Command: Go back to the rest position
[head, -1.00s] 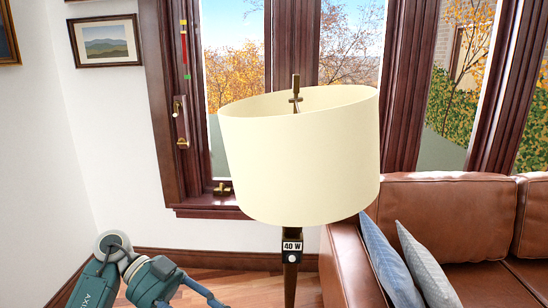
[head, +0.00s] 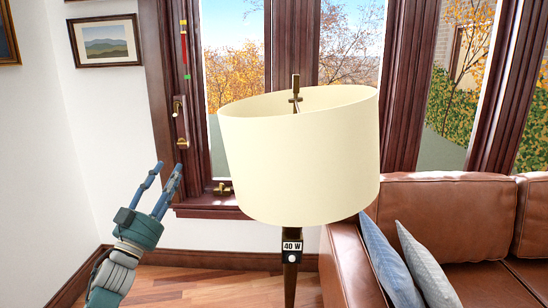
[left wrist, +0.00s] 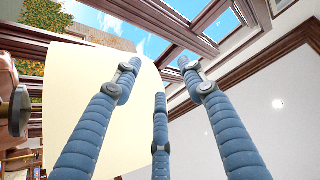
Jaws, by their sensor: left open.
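My left gripper (head: 168,172) is raised at the lower left of the head view, its blue fingers pointing up and spread apart. It is open and empty, left of the lampshade and in front of the wall and window frame. In the left wrist view the open gripper (left wrist: 160,75) shows three separate fingers with nothing between them. My right gripper is not in either view.
A floor lamp with a tilted cream shade (head: 300,160) stands close by; the shade also shows in the left wrist view (left wrist: 70,80). A brown leather sofa (head: 450,215) with cushions is at right. Behind is a dark wooden window frame (head: 160,100). Floor shows at lower left.

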